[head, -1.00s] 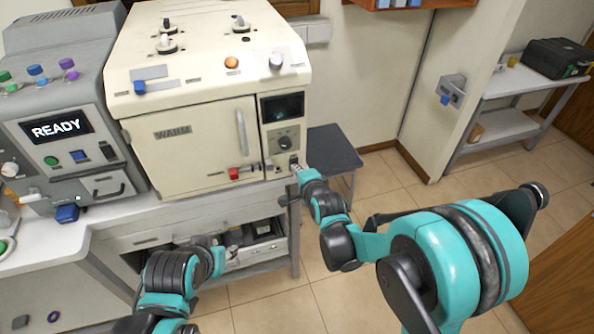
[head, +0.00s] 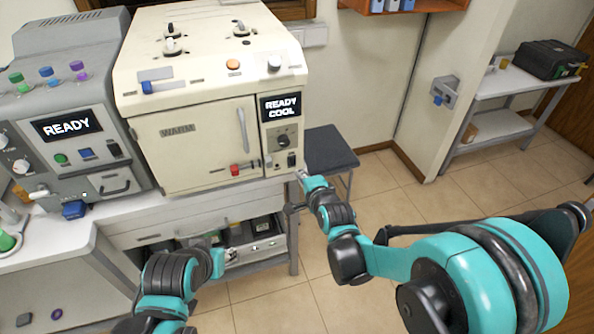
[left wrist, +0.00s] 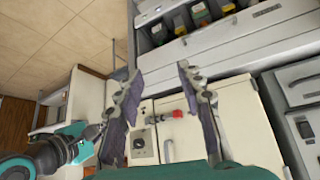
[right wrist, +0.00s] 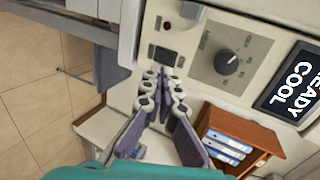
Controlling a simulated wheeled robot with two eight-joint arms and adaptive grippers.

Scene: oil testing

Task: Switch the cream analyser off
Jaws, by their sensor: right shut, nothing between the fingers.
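The cream analyser (head: 190,150) stands on the bench with its door closed. Its small screen (head: 281,106) is lit and reads READY COOL; the screen also shows in the right wrist view (right wrist: 291,82). Below it are a dark round knob (head: 283,140) and a black rocker switch (head: 291,160), which the right wrist view shows too (right wrist: 164,55). My right gripper (head: 301,175) is shut and empty, its fingertips (right wrist: 165,74) close by the switch; I cannot tell whether they touch it. My left gripper (left wrist: 156,72) is open and empty, low before the bench.
A grey analyser (head: 70,110) with a READY screen stands left of the cream one. A dark stool (head: 330,150) stands right of the bench. The tiled floor further right is clear.

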